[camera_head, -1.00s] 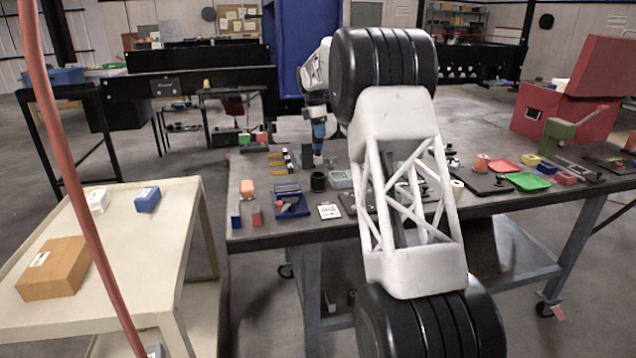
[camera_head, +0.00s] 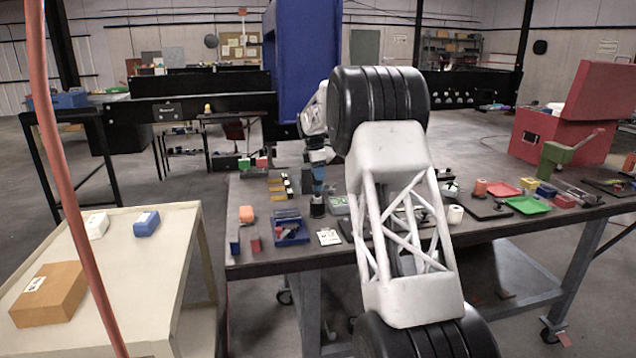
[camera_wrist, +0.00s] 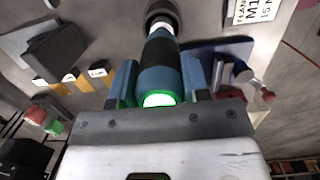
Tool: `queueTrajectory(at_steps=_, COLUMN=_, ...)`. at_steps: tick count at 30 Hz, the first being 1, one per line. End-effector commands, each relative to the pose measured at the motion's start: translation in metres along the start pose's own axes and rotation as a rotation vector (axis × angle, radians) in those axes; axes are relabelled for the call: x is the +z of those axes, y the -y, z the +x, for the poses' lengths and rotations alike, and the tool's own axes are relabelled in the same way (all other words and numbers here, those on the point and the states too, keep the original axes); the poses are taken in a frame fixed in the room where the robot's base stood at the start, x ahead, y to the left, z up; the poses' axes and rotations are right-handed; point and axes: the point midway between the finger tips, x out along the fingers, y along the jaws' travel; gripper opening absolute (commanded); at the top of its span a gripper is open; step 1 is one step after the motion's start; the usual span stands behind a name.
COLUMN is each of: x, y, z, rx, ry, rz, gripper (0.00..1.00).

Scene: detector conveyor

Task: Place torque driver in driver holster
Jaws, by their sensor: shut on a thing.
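The torque driver (camera_wrist: 160,52), with a blue and black body and a pale shaft, is held upright in my gripper (camera_wrist: 158,88). In the head view the driver (camera_head: 318,180) stands directly above the driver holster, a black round cup (camera_head: 317,208) on the workbench. In the wrist view the driver's shaft end overlaps the dark ring of the holster (camera_wrist: 152,14). I cannot tell how deep the tip is in the cup. My gripper is shut on the driver's blue part, one finger on each side. My arm hides the middle of the bench.
A blue tray (camera_head: 290,235) with small items lies just right of the orange object (camera_head: 246,214). A white label card (camera_head: 329,237) lies in front of the holster. A green-screened device (camera_head: 339,204) stands close on its right. Yellow-black pieces (camera_head: 280,189) lie behind left.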

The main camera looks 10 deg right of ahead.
Motion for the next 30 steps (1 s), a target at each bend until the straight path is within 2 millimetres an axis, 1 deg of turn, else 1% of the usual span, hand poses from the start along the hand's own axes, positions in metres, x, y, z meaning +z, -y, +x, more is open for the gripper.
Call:
queueTrajectory(at_steps=12, x=-0.004, y=0.000, z=0.033, rx=0.001, ry=0.000, rz=0.000, gripper=0.00)
queueTrajectory(at_steps=27, x=-0.005, y=0.000, z=0.038, rx=0.001, ry=0.000, rz=0.000, gripper=0.00)
queueTrajectory(at_steps=28, x=-0.005, y=0.000, z=0.039, rx=0.000, ry=0.000, rz=0.000, gripper=0.45)
queueTrajectory(at_steps=30, x=-0.005, y=0.000, z=0.039, rx=0.000, ry=0.000, rz=0.000, gripper=0.56)
